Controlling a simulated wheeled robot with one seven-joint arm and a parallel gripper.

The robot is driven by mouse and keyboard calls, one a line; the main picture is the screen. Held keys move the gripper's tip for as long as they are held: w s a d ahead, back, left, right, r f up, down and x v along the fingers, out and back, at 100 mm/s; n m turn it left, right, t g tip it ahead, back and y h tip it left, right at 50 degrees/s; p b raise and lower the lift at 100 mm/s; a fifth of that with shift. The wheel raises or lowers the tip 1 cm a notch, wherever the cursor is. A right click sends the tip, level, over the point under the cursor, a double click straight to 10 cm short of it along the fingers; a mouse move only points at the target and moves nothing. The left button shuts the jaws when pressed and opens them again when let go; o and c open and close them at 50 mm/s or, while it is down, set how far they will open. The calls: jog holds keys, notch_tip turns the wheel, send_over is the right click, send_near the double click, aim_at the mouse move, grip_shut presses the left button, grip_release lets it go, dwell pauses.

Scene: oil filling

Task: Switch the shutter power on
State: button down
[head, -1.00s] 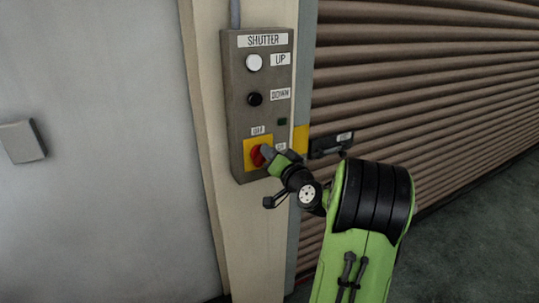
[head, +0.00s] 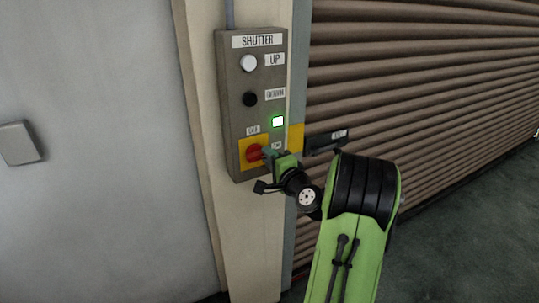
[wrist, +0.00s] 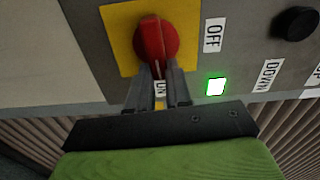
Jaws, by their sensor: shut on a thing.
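The shutter control box (head: 236,108) is grey and fixed to a post. Its red rotary switch (head: 253,153) sits on a yellow plate, with OFF and ON labels beside it. In the wrist view the red switch (wrist: 155,40) shows large, and my gripper (wrist: 160,72) is shut on its handle, the fingers close together at it. The ON label shows between the fingers. My gripper (head: 268,156) reaches the switch from the right in the head view. A small indicator lamp (head: 278,121) glows green; it is also lit in the wrist view (wrist: 215,85).
A white UP button (head: 249,63) and a black DOWN button (head: 250,99) are above the switch. A brown slatted shutter (head: 430,70) is on the right, and a dark latch-like part (head: 325,141) is beside the post. A plain grey wall surface is on the left.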

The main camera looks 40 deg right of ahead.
jog(key=shift+f+m, duration=0.15)
jog(key=shift+m, duration=0.35)
jog(key=c, duration=1)
grip_release()
jog(key=shift+c, duration=0.2)
jog(key=b+v, duration=0.5)
jog(key=v, duration=1.1)
jog(key=shift+w, duration=0.1)
